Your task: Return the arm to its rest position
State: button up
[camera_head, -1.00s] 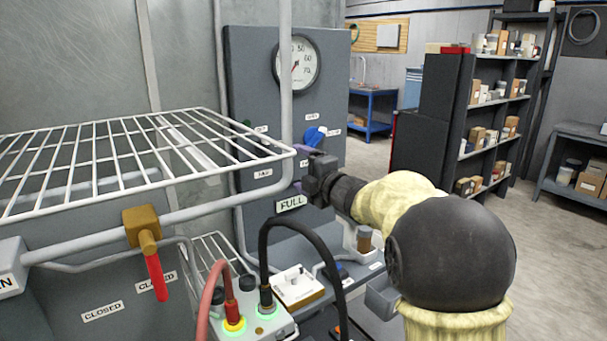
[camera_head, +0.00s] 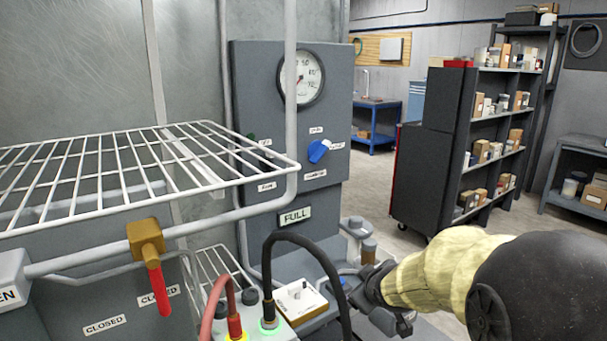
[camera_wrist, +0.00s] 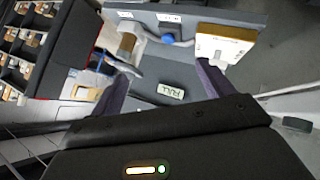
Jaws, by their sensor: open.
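My gripper (camera_head: 382,302) is at the lower middle of the head view, at the end of my cream-sleeved arm, low and to the right of the grey control panel. In the wrist view its two purple fingers stand apart, with nothing held between them (camera_wrist: 163,84). The panel (camera_head: 255,100) carries a round gauge (camera_head: 302,78), a blue knob (camera_head: 319,151) and a FULL label (camera_head: 295,216). The FULL label also shows between the fingers in the wrist view (camera_wrist: 170,91). The gripper is apart from the blue knob.
A white wire rack (camera_head: 150,165) stands at left, with a brass valve with a red handle (camera_head: 150,255) below it. A black cable (camera_head: 335,275) arches close to my gripper. A white switch box (camera_head: 298,300) sits beside it. Dark shelves (camera_head: 490,150) and open floor lie at right.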

jog(key=s+d+f+m+g, duration=0.1)
jog(key=s+f+m+g, duration=0.35)
jog(key=s, duration=0.55)
jog(key=s+f+m+g, duration=0.3)
jog(key=s+f, duration=0.3)
jog(key=s, duration=0.4)
jog(key=w+p+v, duration=0.2)
jog(key=p+v, duration=0.7)
jog(key=w+r+p+v, duration=0.1)
jog(key=w+p+v, duration=0.1)
jog(key=p+v, duration=0.7)
jog(key=shift+s+a, duration=0.25)
jog(key=shift+f+m, duration=0.15)
jog(key=shift+m, duration=0.1)
